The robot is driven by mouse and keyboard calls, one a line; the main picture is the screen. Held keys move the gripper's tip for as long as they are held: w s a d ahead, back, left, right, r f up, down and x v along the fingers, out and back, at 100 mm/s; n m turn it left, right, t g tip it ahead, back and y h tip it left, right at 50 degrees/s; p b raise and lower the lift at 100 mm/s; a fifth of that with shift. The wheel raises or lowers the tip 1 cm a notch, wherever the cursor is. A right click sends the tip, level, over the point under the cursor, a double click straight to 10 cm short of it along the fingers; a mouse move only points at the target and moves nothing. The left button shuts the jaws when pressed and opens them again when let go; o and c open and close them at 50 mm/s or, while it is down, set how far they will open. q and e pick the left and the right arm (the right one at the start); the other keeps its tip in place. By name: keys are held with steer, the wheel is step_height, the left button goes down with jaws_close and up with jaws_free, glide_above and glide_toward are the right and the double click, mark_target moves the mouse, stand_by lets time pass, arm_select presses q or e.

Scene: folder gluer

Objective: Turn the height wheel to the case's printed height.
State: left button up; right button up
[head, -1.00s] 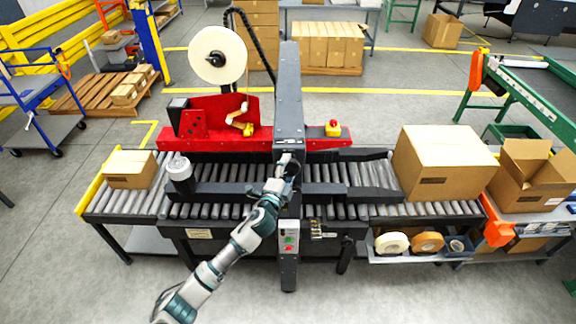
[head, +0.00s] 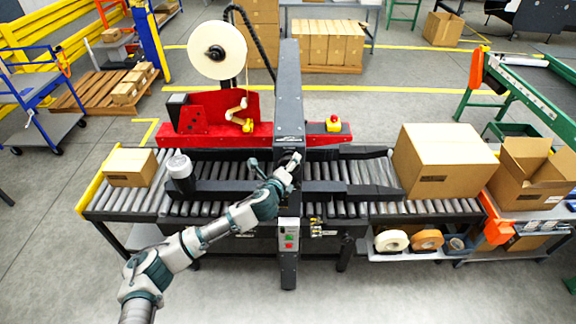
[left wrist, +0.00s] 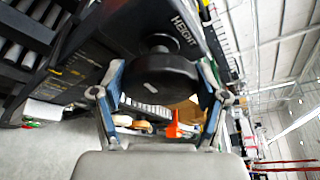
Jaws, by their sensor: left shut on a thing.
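The black height wheel (left wrist: 165,76) fills the middle of the left wrist view, on a dark column face with the printed word HEIGHT (left wrist: 184,31) beside it. A short white mark shows on its face. My left gripper (left wrist: 160,88) has a blue-padded finger on each side of the wheel and is shut on it. In the head view my left gripper (head: 291,166) is at the machine's column (head: 289,90) and largely hides the wheel. A large closed case (head: 445,165) and a smaller closed case (head: 130,168) sit on the rollers; their print is too small to read. My right gripper is not in view.
A button box (head: 289,236) and brass fittings (head: 318,228) are on the machine's front, just below the gripper. A red tape unit (head: 215,120) stands behind the rollers. An open carton (head: 530,170) and tape rolls (head: 426,240) are at the right. The front floor is clear.

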arm_select(q)
steer(key=shift+s+f+m+g, duration=0.1)
steer(key=shift+f+m+g, duration=0.2)
steer(key=shift+f+m, duration=0.2)
steer(key=shift+y, duration=0.3)
steer(key=o, duration=1)
steer(key=shift+d, duration=0.1)
steer(key=shift+o, duration=0.9)
steer(key=shift+r, duration=0.15)
steer(key=shift+s+r, duration=0.25)
steer(key=shift+s, duration=0.1)
steer(key=v, duration=1)
steer(key=shift+s+a+f, duration=0.15)
steer(key=shift+s+a, duration=0.15)
steer(key=shift+s, duration=0.1)
